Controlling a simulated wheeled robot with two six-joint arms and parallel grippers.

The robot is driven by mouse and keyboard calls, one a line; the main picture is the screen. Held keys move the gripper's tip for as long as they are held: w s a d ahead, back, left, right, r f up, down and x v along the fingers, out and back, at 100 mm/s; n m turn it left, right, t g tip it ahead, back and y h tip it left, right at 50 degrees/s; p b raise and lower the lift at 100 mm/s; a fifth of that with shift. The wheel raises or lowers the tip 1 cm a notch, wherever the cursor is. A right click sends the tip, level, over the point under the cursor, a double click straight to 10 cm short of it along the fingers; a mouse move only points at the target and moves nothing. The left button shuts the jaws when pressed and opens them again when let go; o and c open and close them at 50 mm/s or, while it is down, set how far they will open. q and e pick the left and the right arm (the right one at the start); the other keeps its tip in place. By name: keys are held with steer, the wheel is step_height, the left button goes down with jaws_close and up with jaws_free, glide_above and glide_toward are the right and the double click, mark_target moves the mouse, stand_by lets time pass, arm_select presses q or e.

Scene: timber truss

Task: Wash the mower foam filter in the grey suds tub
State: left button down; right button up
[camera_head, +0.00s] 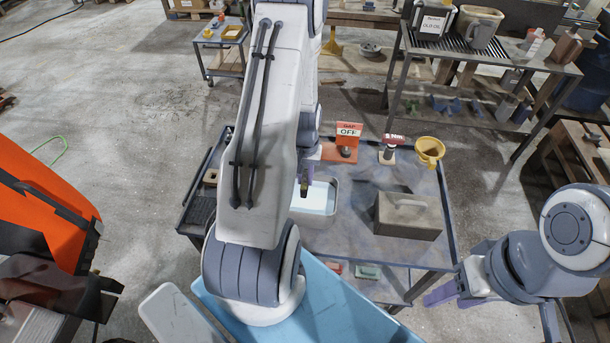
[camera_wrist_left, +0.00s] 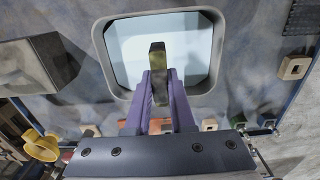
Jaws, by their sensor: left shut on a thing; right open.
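The grey suds tub (camera_head: 314,223) stands on the blue-grey table and holds pale blue liquid; its rim (camera_wrist_left: 222,52) frames the liquid in the left wrist view. My left gripper (camera_head: 306,168) is over the tub, its purple fingers (camera_wrist_left: 158,95) shut on a dark olive block (camera_wrist_left: 157,62), which looks like the foam filter. The block (camera_head: 304,187) points down toward the liquid; I cannot tell whether it touches. My right gripper (camera_head: 441,295) is open and empty, low beside the table's right front corner.
A grey-brown box with a handle (camera_head: 408,216) stands right of the tub. Behind are a sign reading OFF (camera_head: 348,130), a red-topped item (camera_head: 393,141) and a yellow funnel (camera_head: 429,151). A dark mesh piece (camera_head: 201,206) lies at the table's left edge. An orange machine (camera_head: 45,210) stands left.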

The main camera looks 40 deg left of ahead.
arm_select(q)
steer(key=shift+f+b, duration=3.9)
steer(key=shift+f, duration=1.55)
steer(key=shift+r, duration=0.15)
stand_by(1.4)
steer(key=shift+r+p, duration=5.45)
steer(key=shift+r, duration=1.25)
